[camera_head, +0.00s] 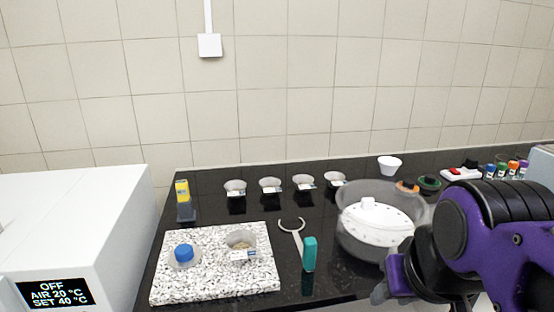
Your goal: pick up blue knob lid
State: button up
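The blue knob lid (184,254) lies on the left part of a speckled stone board (214,286). It has a round blue knob on a pale, flat disc. It stands apart from the small cup on the same board. My purple and black arm comes in from the right. The end of my arm (400,278) is low in the picture, well to the right of the lid and in front of the clear bowl. My fingers cannot be made out clearly, so whether they are open or shut does not show.
A cup with grainy contents (241,246) stands right of the lid. A teal-handled tool (309,254) lies between the board and a clear bowl with a white insert (375,222). Several labelled cups (270,187) line the back. A white oven (75,225) stands left.

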aim_at(185, 255)
jog(key=u, duration=1.3)
jog(key=l+z, duration=0.1)
jog(key=z, duration=0.25)
jog(key=i+j+z, duration=0.15)
jog(key=j, duration=0.3)
jog(key=i+j+z, duration=0.2)
jog(key=j, duration=0.3)
jog(key=j+z, duration=0.15)
jog(key=j, duration=0.3)
